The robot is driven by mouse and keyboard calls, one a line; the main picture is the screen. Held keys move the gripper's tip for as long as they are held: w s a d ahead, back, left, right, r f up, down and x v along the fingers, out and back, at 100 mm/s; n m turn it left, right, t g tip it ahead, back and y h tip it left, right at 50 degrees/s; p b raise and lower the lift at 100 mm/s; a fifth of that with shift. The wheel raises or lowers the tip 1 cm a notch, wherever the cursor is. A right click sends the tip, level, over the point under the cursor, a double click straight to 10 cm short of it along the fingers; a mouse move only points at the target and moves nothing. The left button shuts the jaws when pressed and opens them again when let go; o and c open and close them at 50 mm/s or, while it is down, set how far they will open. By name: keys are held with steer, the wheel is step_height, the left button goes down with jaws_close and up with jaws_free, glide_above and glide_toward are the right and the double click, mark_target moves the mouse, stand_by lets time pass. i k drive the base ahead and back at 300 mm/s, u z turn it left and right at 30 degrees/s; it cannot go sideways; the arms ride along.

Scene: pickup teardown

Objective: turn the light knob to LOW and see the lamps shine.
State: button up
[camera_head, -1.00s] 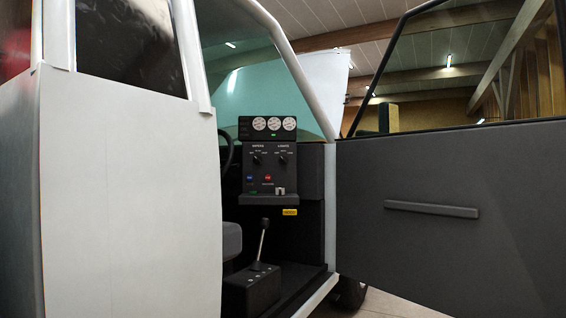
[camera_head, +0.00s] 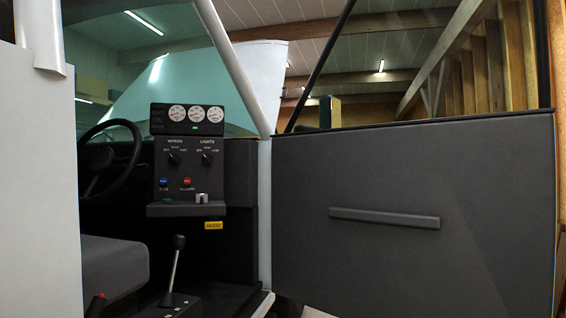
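The lights knob (camera_head: 207,158) is a small dark knob under the LIGHTS label, at the right of the grey dash panel (camera_head: 190,188) inside the open cab. Its pointer looks tilted up and to the left, but is too small to read surely. A similar wipers knob (camera_head: 174,158) sits just left of it. I see no lamp that I can tell shining on the truck. My gripper is not in view.
The open dark door (camera_head: 480,175) with its handle bar fills the right. The white body panel (camera_head: 38,190) stands at the left. Between them are the seat (camera_head: 105,265), steering wheel (camera_head: 85,160) and gear lever (camera_head: 175,262). The doorway in front of the dash looks free.

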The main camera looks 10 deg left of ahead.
mark_target(206, 158)
steer(key=z, duration=0.35)
steer(key=i, duration=1.65)
steer(key=u, duration=0.85)
steer(key=i, duration=1.05)
steer(key=u, duration=1)
